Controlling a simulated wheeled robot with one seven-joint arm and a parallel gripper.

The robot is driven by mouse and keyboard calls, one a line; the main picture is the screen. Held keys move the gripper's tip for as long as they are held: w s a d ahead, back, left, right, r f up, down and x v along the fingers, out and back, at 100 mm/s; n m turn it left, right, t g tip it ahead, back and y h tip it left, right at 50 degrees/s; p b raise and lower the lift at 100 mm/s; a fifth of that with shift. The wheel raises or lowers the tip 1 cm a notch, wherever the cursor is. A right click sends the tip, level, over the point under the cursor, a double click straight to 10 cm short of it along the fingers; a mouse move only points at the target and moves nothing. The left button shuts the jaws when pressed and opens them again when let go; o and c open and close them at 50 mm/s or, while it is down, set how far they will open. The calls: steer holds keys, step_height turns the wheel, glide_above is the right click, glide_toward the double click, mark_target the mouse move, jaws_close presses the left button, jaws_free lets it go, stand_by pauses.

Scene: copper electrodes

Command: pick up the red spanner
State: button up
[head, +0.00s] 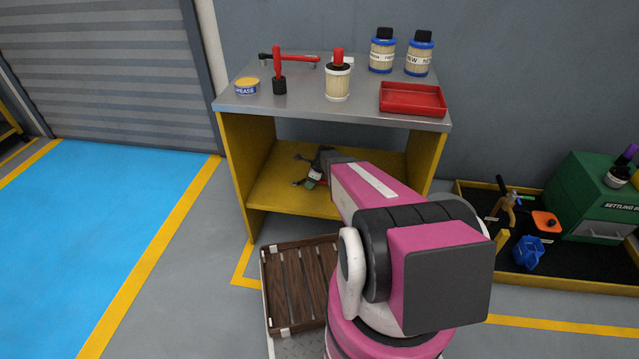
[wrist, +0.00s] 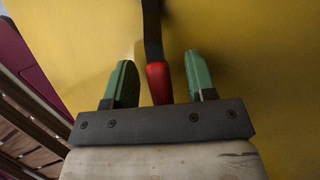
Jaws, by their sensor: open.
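A spanner with a red grip (wrist: 158,82) and a dark shaft (wrist: 153,30) lies over the yellow lower shelf of the bench. In the wrist view its red part sits between my two green fingers, with a gap visible on each side. My gripper (wrist: 160,78) is open around it. In the head view my gripper (head: 315,172) reaches into the bench above the lower shelf. A dark forked end of a tool (head: 300,182) shows beside it there; the rest is mostly hidden by my gripper and arm.
The grey bench top (head: 240,106) overhangs my gripper. A wooden slatted crate (head: 292,290) stands in front. Yellow side panels bound the shelf.

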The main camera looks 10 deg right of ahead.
jaws_close()
steer(key=shift+r, duration=0.15)
steer(key=shift+r, duration=0.55)
steer(key=r, duration=0.1)
steer(key=s+r, duration=0.1)
steer(key=r, duration=0.1)
steer(key=shift+a+r, duration=0.2)
steer(key=s+a+r, duration=0.4)
steer(key=s+r, duration=0.2)
steer(key=s, duration=0.3)
steer(key=shift+s+a, duration=0.3)
steer(key=shift+r, duration=0.1)
